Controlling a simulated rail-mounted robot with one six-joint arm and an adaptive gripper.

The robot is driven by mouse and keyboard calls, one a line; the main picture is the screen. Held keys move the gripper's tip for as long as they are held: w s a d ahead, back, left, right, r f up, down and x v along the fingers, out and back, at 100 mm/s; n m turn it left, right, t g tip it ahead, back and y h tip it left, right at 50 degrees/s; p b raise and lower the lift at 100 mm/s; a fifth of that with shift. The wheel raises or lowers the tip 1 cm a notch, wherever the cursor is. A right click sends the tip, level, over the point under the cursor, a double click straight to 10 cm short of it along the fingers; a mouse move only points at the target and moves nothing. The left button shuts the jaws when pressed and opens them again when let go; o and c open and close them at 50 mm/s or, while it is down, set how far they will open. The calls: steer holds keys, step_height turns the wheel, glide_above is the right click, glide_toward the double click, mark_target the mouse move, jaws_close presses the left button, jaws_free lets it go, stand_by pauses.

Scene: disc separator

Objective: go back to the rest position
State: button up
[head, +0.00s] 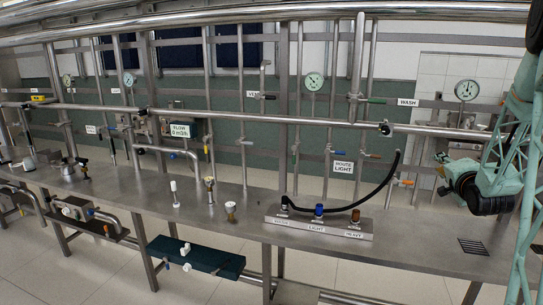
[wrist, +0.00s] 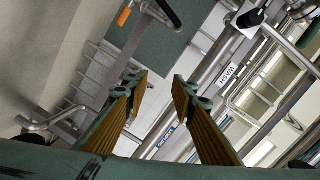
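My gripper (wrist: 158,88) shows in the wrist view with its two ribbed, brass-coloured fingers spread apart. Nothing is held between them. Beyond the fingers, a tilted view shows pipes, a green wall panel and a WASH label (wrist: 231,74). In the head view my teal arm is at the far right, with its wrist raised above the right end of the steel bench (head: 425,245). The gripper fingers cannot be made out clearly there.
A labelled block (head: 318,229) with blue and brown fittings stands on the bench; a black hose (head: 372,194) curves up from its left end. Small fittings (head: 230,210) stand further left. Pipes, valves and gauges (head: 466,90) line the back. A grate (head: 473,247) lies near the arm.

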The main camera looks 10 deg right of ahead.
steer(key=w+a+r+n+g+y, duration=0.1)
steer(key=a+r+n, duration=0.2)
steer(key=a, duration=0.5)
steer(key=a+r+n+g+y, duration=0.1)
steer(key=a+r+n+g, duration=0.1)
steer(key=a, duration=0.7)
steer(key=s+a+r+n+g+y, duration=0.1)
steer(key=s+a+n, duration=0.15)
steer(key=a, duration=0.35)
steer(key=s+a+r+n+g, duration=0.1)
steer(key=s+a, duration=0.2)
steer(key=a, duration=0.3)
steer(key=s+a+r+n+y, duration=0.1)
steer(key=s+a+r+n, duration=0.15)
steer(key=a, duration=0.35)
steer(key=s+a+f+n+g+y, duration=0.1)
steer(key=s+a+n+g, duration=0.1)
steer(key=s+a, duration=0.7)
steer(key=s+a+f+n+g+y, duration=0.1)
steer(key=s+a, duration=0.8)
steer(key=s, duration=0.9)
steer(key=s+a+f+n+g+y, duration=0.1)
steer(key=s+a+n, duration=0.3)
steer(key=s+a, duration=0.5)
steer(key=s+f+g, duration=0.1)
steer(key=s, duration=0.3)
steer(key=shift+s+a+f+g+y, duration=0.25)
steer(key=shift+s+a+g+y, duration=0.05)
steer(key=shift+s+a+g, duration=0.1)
steer(key=shift+w+a, duration=0.6)
